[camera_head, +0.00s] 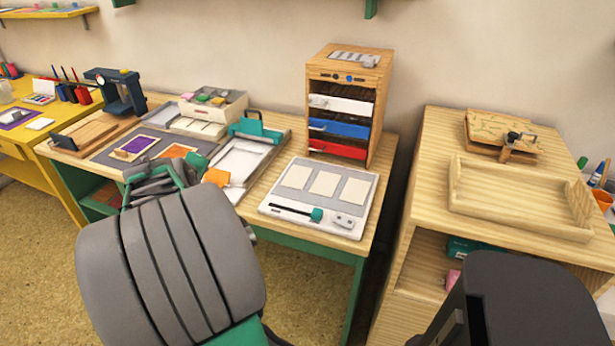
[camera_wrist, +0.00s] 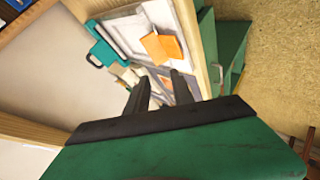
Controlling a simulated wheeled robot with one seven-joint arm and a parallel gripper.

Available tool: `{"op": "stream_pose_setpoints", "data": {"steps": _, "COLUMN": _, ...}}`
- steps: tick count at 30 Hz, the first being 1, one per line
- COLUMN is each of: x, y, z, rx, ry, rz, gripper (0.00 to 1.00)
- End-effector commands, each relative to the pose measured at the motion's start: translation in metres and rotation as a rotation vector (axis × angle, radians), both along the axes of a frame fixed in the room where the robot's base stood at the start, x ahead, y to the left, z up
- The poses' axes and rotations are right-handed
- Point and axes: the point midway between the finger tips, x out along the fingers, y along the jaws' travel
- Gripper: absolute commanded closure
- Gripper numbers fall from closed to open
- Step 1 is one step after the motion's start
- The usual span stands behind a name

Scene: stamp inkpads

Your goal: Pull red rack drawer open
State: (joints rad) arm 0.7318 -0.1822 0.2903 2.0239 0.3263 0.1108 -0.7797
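In the head view a wooden rack (camera_head: 345,62) stands at the back right of the long table, with white, blue and red drawer fronts stacked in it. The red drawer (camera_head: 338,148) is the lowest of these and looks pushed in, with a small handle at its left. My gripper (camera_wrist: 160,80) shows two dark fingers apart with nothing between them in the wrist view. In the head view my arm largely hides it, at the table's front edge, left of and well away from the rack. The red drawer cannot be made out in the wrist view.
A white tray with pale cards (camera_head: 325,188) lies in front of the rack. A grey-and-teal press tray (camera_head: 245,157) and an orange card (camera_head: 216,177) lie left of it. A separate wooden cabinet with an open tray (camera_head: 520,222) stands to the right, across a gap.

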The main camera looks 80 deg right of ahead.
Motion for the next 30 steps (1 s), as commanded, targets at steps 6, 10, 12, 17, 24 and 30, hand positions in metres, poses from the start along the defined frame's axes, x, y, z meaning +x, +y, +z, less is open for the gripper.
{"op": "stream_pose_setpoints", "data": {"steps": 6, "x": -0.169, "y": -0.178, "z": -0.06, "rx": -0.387, "ry": 0.32, "rz": -0.216, "gripper": 0.71}}
{"op": "stream_pose_setpoints", "data": {"steps": 10, "x": -0.217, "y": -0.206, "z": -0.059, "rx": -0.469, "ry": 0.433, "rz": -0.261, "gripper": 0.71}}
{"op": "stream_pose_setpoints", "data": {"steps": 12, "x": -0.224, "y": -0.213, "z": -0.058, "rx": -0.48, "ry": 0.45, "rz": -0.267, "gripper": 0.71}}
{"op": "stream_pose_setpoints", "data": {"steps": 17, "x": -0.226, "y": -0.238, "z": -0.064, "rx": -0.479, "ry": 0.451, "rz": -0.267, "gripper": 0.71}}
{"op": "stream_pose_setpoints", "data": {"steps": 24, "x": -0.228, "y": -0.277, "z": -0.072, "rx": -0.478, "ry": 0.448, "rz": -0.264, "gripper": 0.71}}
{"op": "stream_pose_setpoints", "data": {"steps": 30, "x": -0.228, "y": -0.283, "z": -0.072, "rx": -0.479, "ry": 0.447, "rz": -0.264, "gripper": 0.71}}
